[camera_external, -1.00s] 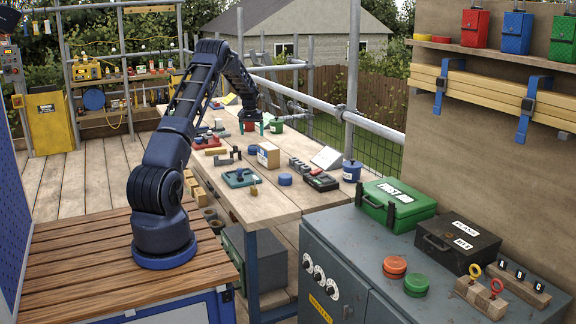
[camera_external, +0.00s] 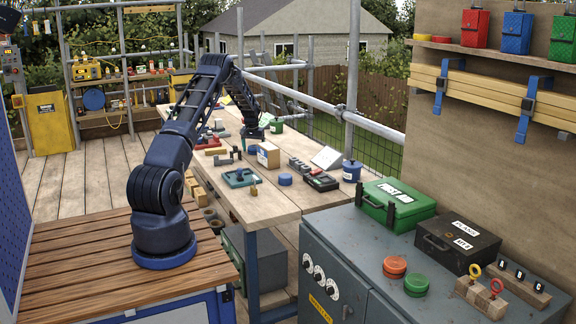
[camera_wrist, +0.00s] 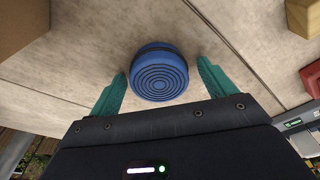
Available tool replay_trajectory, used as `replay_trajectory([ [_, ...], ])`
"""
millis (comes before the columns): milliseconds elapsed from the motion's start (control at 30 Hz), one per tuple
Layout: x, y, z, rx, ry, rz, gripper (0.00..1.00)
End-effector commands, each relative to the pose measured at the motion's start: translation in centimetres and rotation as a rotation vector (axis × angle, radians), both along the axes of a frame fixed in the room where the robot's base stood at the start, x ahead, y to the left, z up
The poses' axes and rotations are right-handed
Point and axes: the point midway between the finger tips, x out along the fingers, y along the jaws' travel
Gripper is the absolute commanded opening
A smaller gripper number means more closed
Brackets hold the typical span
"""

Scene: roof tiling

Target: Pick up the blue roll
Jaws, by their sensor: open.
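A blue roll (camera_wrist: 159,76) with dark concentric rings on its face lies on the pale wooden table (camera_wrist: 80,58) in the wrist view. My gripper (camera_wrist: 161,72) is open, its two teal fingers on either side of the roll with a visible gap at each side. I cannot tell how far the fingertips are above the tabletop. In the external view my gripper (camera_external: 253,134) is low over the far half of the table, and the roll between its fingers is not clearly visible there. Another blue round object (camera_external: 285,179) sits nearer on the table.
A wooden block (camera_wrist: 303,17) and a red object (camera_wrist: 312,78) lie to the right in the wrist view. A grey device (camera_wrist: 302,121) is at lower right. In the external view, a green cup (camera_external: 276,126) stands right beside my gripper. Several tools lie nearer on the table.

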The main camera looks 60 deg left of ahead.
Motion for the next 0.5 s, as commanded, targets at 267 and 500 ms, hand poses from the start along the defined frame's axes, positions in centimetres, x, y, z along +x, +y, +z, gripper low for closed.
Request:
replay_trajectory([
  [267, -0.01, -0.02, 0.03, -0.001, 0.001, 0.0, 0.44],
  [500, 0.0, -0.01, 0.06, 0.0, 0.0, 0.0, 0.32],
])
